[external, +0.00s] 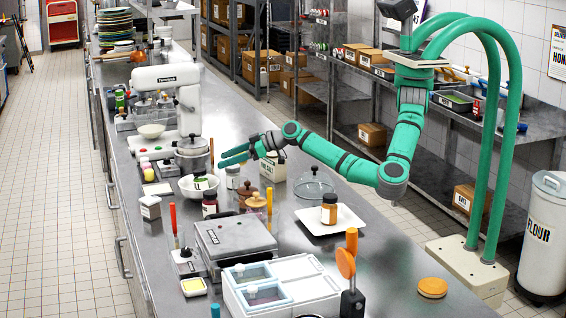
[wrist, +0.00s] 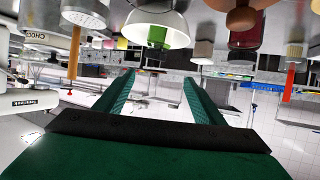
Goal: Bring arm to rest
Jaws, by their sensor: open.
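My gripper (external: 232,156) is at the end of my green arm, stretched to the left over the metal counter (external: 375,245). Its two green fingers are apart with nothing visible between them. In the wrist view my gripper (wrist: 158,85) also shows spread fingers with an empty gap. The bowl (wrist: 158,25) appears inverted in the wrist view, near the fingertips. Whether the fingers touch anything below cannot be told.
A metal pot (external: 192,157), a glass dome (external: 313,187) and several jars stand close around my gripper. A white plate (external: 350,222) holds an amber jar (external: 329,208). A stand mixer (external: 165,90) is at the left. The counter's right front is mostly clear.

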